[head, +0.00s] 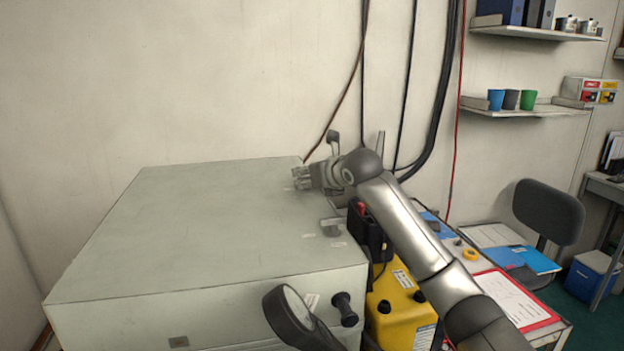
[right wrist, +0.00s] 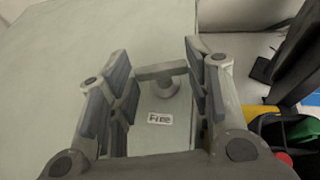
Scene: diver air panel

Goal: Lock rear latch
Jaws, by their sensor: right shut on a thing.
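The rear latch (right wrist: 162,72) is a grey T-shaped handle on a round stem, standing on the pale lid of the box. In the right wrist view it sits between the two fingers of my right gripper (right wrist: 158,85), with its crossbar reaching towards both. A label reading "Free" (right wrist: 160,119) lies beside its stem. In the head view my right gripper (head: 301,178) is low at the box's far right corner and hides the latch. The gripper is shut on the latch. My left gripper is not in view.
The large pale box (head: 190,235) has a second latch (head: 330,224) nearer on its right edge. A black knob (head: 344,308) sticks out of its front. A yellow case (head: 400,300) stands to the right. Cables (head: 362,70) hang down the wall behind. The lid's left is clear.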

